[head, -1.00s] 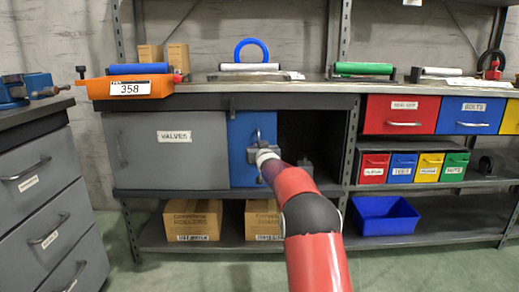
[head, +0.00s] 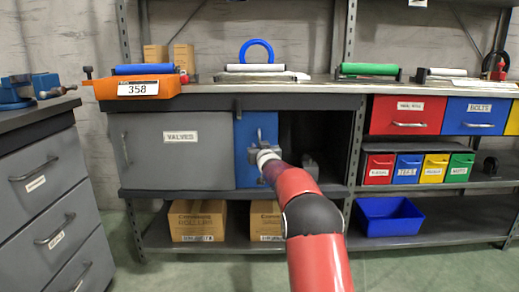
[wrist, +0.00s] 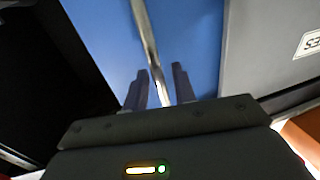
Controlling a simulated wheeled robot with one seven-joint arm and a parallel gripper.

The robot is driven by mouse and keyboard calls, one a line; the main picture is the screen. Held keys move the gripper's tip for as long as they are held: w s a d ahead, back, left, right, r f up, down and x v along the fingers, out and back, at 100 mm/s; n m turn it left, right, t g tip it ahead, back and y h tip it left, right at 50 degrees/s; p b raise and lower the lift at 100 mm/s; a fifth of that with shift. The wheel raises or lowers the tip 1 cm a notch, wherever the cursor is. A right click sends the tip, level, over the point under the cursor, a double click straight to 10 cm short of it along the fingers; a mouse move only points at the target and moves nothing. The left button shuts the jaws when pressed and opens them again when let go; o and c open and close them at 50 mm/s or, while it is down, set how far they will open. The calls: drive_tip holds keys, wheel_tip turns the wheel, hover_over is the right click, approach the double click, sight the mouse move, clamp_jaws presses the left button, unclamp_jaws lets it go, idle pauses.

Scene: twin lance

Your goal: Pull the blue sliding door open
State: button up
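The blue sliding door (head: 243,165) is a narrow panel showing between the grey VALVES door and a dark opening on its right. Its slim metal handle (wrist: 148,35) stands on the blue face and also shows in the head view (head: 259,134). My gripper (wrist: 160,78) is at the handle, with one dark finger on each side of it. Narrow gaps show between the fingers and the bar, so it looks open around the handle. In the head view my wrist hides the lower handle and part of the door.
The grey VALVES door (head: 180,160) fills the left of the cabinet. The dark opening (head: 300,135) holds a grey object (head: 311,165). Cardboard boxes (head: 197,220) and a blue bin (head: 388,216) sit below. A grey drawer unit (head: 45,185) stands at left.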

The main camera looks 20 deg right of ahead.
drive_tip(key=s, duration=0.7)
drive_tip(key=shift+s+a+b, duration=0.3)
drive_tip(key=shift+s+b, duration=0.05)
drive_tip(key=s+a+r+g, duration=0.1)
drive_tip(key=s+a+g, duration=0.2)
drive_tip(key=s, duration=0.8)
drive_tip(key=s+a+r+g, duration=0.1)
drive_tip(key=s+a+g, duration=0.25)
drive_tip(key=s, duration=0.85)
drive_tip(key=s+a+f+g, duration=0.2)
drive_tip(key=s+f, duration=0.2)
drive_tip(key=s, duration=0.5)
drive_tip(key=s+a+f+n+g+y, duration=0.1)
drive_tip(key=s+a+f+g, duration=0.15)
drive_tip(key=s, duration=0.75)
drive_tip(key=s+a+f+g, duration=0.1)
drive_tip(key=s+f, duration=0.4)
drive_tip(key=s, duration=0.4)
wheel_tip(320, 180, up, 12)
drive_tip(key=s+p, duration=0.1)
drive_tip(key=p, duration=1.1)
drive_tip(key=shift+s+y, duration=0.15)
drive_tip(key=shift+y, duration=0.15)
